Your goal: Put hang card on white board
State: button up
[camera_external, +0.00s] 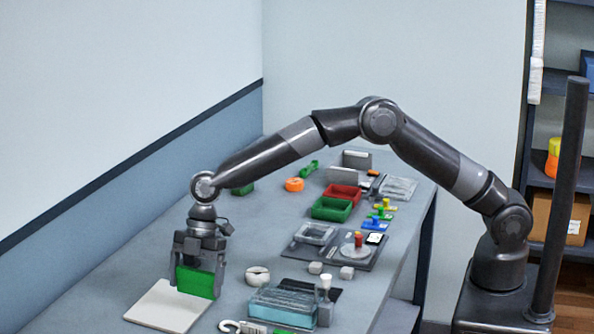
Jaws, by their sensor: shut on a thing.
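My gripper (198,284) points down at the lower left of the view, near the table's front. It is shut on a flat green piece (194,281), which I take to be the hang card, held upright between the two fingers. The white board (160,310) lies flat on the table just below and to the left of it. The green card's lower edge overlaps the board's back right part in the picture. I cannot tell whether it touches the board or hangs just above it.
A clear teal-tinted box (285,306) and a white ring (257,277) stand right of my gripper. A grey tray (309,255) with small parts is farther back. Red (346,193) and green bins (327,212) stand beyond. The table (130,258) left of my gripper is clear.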

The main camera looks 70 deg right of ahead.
jog(key=shift+f, duration=1.25)
jog(key=shift+f, duration=0.15)
jog(key=o, duration=0.7)
